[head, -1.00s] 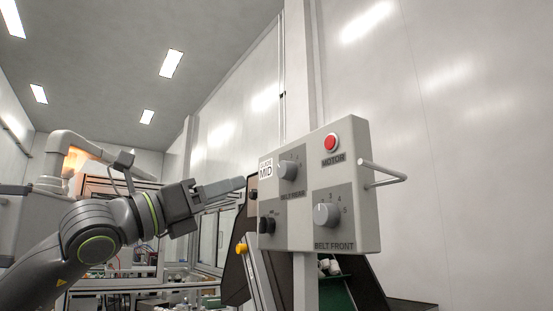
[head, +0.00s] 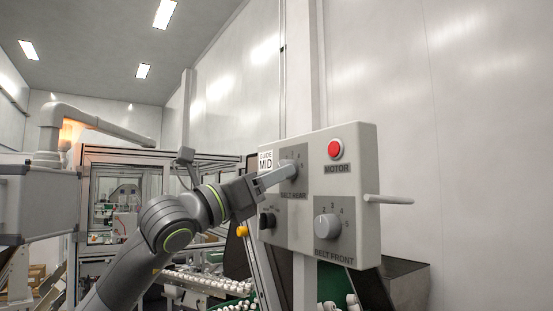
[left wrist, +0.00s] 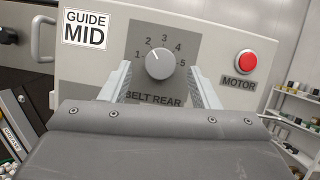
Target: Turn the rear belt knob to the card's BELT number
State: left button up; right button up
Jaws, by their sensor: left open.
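The rear belt knob (left wrist: 159,64) is a round grey dial on the control panel, above the BELT REAR label. In the left wrist view its light mark points up and left, close to the 2 on a scale from 1 to 5. My left gripper (left wrist: 161,76) is open, one finger to each side of the knob, with gaps between. In the head view my left gripper (head: 288,174) reaches the panel and partly covers this knob. The card (left wrist: 86,29) reads GUIDE MID; no BELT number shows on it. My right gripper is not in view.
The panel (head: 362,160) also has a red MOTOR button (head: 335,149), a BELT FRONT knob (head: 326,227) and a dark knob (head: 266,221) at lower left. A bar handle (head: 388,199) sticks out on the right. White parts (head: 205,283) lie on a conveyor below.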

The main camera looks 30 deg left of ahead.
pick_arm(q)
jog(key=shift+p+x, duration=0.4)
jog(key=shift+x, duration=0.45)
jog(key=shift+c, duration=0.3)
jog(key=c, duration=0.9)
